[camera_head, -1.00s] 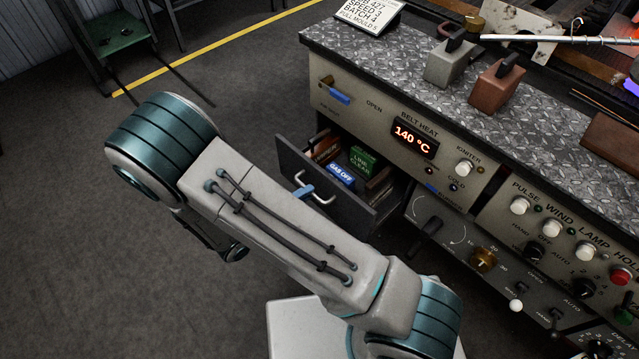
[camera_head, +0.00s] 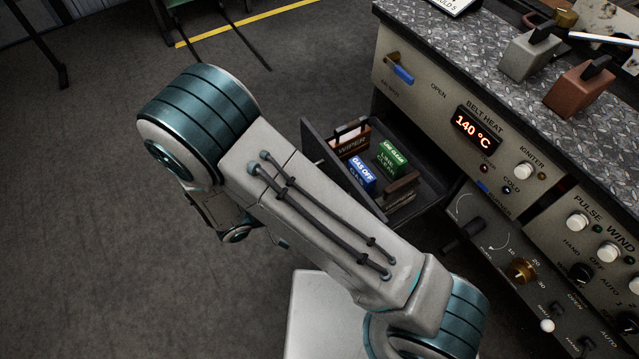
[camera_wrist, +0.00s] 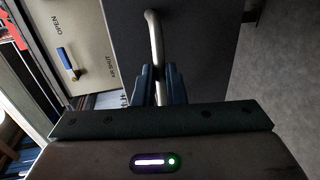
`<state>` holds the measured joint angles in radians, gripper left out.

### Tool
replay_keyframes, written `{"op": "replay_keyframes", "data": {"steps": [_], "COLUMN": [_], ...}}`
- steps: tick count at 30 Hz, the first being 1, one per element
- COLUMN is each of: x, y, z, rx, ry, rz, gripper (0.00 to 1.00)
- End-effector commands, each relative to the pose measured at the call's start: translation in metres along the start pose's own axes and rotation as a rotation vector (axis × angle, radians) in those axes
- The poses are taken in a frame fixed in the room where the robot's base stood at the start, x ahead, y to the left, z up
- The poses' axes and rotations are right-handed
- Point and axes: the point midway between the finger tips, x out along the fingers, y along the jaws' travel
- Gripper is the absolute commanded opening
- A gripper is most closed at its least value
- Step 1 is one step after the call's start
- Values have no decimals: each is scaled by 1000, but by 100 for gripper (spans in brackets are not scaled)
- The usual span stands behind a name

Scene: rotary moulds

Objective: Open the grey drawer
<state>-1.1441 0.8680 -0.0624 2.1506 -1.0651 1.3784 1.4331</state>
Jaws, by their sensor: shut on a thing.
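The grey drawer (camera_head: 311,139) stands pulled out from the front of the machine cabinet in the head view, with its inside showing. In the wrist view the drawer's dark front (camera_wrist: 208,55) carries a bent metal bar handle (camera_wrist: 153,27). My gripper (camera_wrist: 154,72) is shut on this handle.
The cabinet front has a blue-handled lever (camera_head: 402,74) by the word OPEN, a 140 °C display (camera_head: 475,131) and a dark knob (camera_head: 463,236) beside the drawer. Grey and brown blocks stand on the metal top. The floor (camera_head: 90,200) to the left is clear.

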Motion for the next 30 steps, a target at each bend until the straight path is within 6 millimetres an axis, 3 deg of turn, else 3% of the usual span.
{"op": "replay_keyframes", "data": {"steps": [4,6,7,16,20,30], "x": [0,0,0,-1,-11,-85], "y": [0,0,0,0,0,0], "z": [0,0,0,0,-1,-1], "rx": [0,1,1,1,2,1], "ry": [0,0,0,1,2,4], "rz": [0,0,0,0,0,-2], "gripper": [0,25,32,32,32,32]}}
